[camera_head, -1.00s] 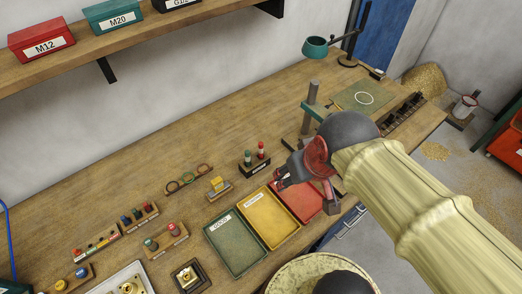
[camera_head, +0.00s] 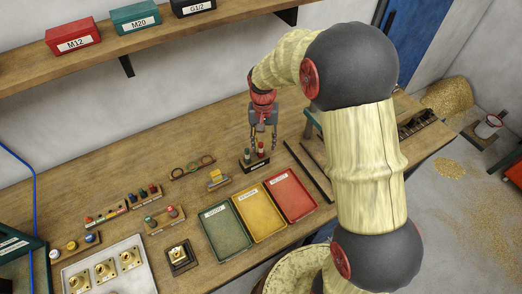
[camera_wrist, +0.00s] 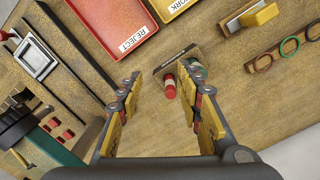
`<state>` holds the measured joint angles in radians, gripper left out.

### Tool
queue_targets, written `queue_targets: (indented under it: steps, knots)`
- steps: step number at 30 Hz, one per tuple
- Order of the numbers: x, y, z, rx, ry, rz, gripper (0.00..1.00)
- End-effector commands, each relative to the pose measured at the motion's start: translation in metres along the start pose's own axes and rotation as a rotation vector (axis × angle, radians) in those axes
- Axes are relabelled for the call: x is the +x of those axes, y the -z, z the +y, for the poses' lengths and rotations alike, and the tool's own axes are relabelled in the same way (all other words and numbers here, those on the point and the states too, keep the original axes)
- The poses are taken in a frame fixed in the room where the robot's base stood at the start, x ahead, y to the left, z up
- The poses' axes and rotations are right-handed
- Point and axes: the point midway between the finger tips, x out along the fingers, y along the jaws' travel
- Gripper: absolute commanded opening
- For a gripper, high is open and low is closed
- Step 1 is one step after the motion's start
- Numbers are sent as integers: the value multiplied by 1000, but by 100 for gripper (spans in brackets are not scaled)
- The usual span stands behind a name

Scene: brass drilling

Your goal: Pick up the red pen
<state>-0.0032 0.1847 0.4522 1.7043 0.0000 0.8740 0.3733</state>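The red pen (camera_head: 261,149) stands upright with a green pen (camera_head: 247,155) in a small dark holder (camera_head: 256,165) on the bench. The holder (camera_wrist: 179,62) is partly hidden there by the right finger. My gripper (camera_head: 264,147) is open and points down over the holder, its fingers around the red pen's upper part. In the wrist view my gripper's fingers (camera_wrist: 165,77) are wide apart; I see no contact with the pen.
Green (camera_head: 229,232), yellow (camera_head: 259,212) and red (camera_head: 290,195) trays lie in front of the holder. A yellow item on a stand (camera_head: 217,179) and a rack of rings (camera_head: 191,168) sit to its left. A drill stand (camera_wrist: 30,130) is close by in the wrist view.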

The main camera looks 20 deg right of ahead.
Motion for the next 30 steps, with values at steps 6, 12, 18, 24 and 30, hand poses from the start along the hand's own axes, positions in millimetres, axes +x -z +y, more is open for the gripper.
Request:
queue_targets:
  steps: [6,12,18,24,30]
  knots:
    - [-16,41,-16,172,32,66,36]
    - [-8,41,-16,222,34,64,36]
    - [12,42,-16,220,33,64,36]
    - [30,45,-16,220,33,63,36]
    - [58,48,-17,219,33,64,36]
